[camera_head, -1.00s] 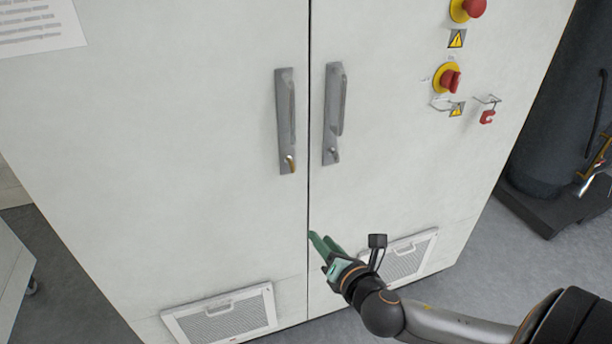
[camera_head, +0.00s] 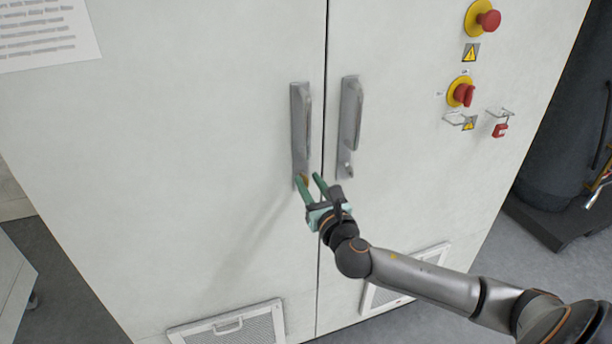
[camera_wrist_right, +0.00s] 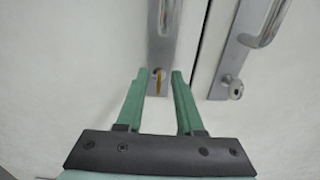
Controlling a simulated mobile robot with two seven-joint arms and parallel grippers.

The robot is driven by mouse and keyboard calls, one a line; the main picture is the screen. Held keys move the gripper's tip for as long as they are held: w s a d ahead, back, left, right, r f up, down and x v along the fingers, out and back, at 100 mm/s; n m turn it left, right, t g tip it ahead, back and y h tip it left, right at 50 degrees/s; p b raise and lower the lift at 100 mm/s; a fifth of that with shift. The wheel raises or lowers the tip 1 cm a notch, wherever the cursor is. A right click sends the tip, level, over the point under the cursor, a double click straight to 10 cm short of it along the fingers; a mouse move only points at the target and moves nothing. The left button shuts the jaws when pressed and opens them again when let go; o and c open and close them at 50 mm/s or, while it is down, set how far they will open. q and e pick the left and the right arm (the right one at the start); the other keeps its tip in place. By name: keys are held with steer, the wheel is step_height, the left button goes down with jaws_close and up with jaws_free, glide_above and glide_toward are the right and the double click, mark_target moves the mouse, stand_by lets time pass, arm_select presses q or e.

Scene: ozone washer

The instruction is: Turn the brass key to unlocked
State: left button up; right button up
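The brass key (camera_wrist_right: 158,76) sits in the lock at the lower end of the left door's grey handle plate (camera_wrist_right: 160,35). In the head view the key (camera_head: 304,179) is small and partly covered by my gripper. My right gripper (camera_head: 309,181) has green fingers spread apart. In the right wrist view, the right gripper (camera_wrist_right: 157,73) is open, with a finger on either side of the key in the picture. I cannot tell whether the fingertips reach past the key in depth; no finger visibly touches it. My left gripper is not in view.
The right door's handle (camera_head: 349,125) with its own lock (camera_wrist_right: 236,88) stands close to the right. A red rotary switch (camera_head: 463,93), an emergency button (camera_head: 487,20) and a red padlock (camera_head: 500,130) are farther right. Vent grilles (camera_head: 232,328) sit low on the doors.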

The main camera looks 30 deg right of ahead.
steer(key=shift+x, duration=1.25)
jaws_close()
